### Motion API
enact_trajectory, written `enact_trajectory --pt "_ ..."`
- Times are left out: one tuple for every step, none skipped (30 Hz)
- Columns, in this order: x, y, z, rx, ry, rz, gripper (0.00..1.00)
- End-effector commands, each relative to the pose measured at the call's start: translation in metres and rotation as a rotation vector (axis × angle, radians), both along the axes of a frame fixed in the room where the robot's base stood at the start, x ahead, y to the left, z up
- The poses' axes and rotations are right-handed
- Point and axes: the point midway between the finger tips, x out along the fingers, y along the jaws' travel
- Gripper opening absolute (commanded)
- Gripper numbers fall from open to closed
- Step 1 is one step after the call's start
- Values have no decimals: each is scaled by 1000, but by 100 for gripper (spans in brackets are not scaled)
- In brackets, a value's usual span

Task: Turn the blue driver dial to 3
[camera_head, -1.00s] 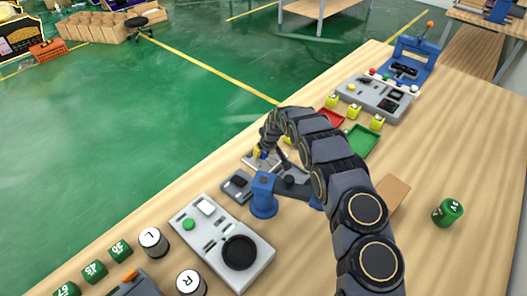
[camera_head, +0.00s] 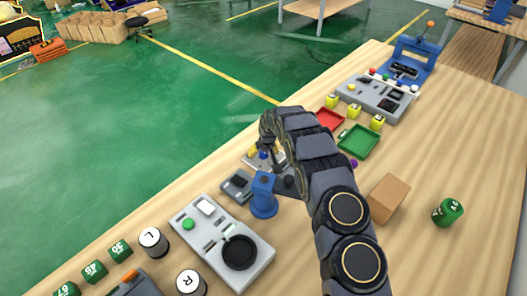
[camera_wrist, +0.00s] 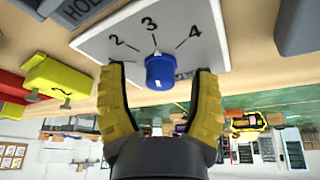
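The blue dial (camera_wrist: 160,72) stands on a white panel (camera_wrist: 95,42) marked 2, 3 and 4 in the wrist view. The 3 lies almost straight above the dial there, with the 2 to its left and the 4 to its right. In the head view the panel (camera_head: 250,161) is small and partly hidden by my arm.
A blue post (camera_head: 263,195) stands near my arm. A grey box with a black disc (camera_head: 239,252) is in front. Red (camera_head: 329,119) and green (camera_head: 359,142) trays, yellow blocks (camera_head: 354,111) and a brown box (camera_head: 390,198) lie to the right. A yellow block (camera_wrist: 58,78) is left of the panel in the wrist view.

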Motion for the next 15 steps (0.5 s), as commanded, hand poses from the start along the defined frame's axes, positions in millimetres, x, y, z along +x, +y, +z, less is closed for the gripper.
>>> enact_trajectory --pt "0 0 0 0 -1 0 61" --pt "0 0 0 0 -1 0 61" --pt "0 0 1 0 -1 0 61" --pt "0 0 1 0 -1 0 61" --pt "0 0 1 0 -1 0 61" --pt "0 0 2 0 -1 0 61" --pt "0 0 2 0 -2 1 61" --pt "0 0 4 0 -2 1 61" --pt "0 0 6 0 -4 1 61" --pt "-1 0 9 0 -4 1 61" --pt "-2 0 12 0 -5 1 61" --pt "-4 -1 16 0 -4 1 61" --pt "-6 -1 19 0 -3 1 61" --pt "-8 -1 23 -1 -2 1 61" --pt "-10 -2 29 -1 -3 1 61"
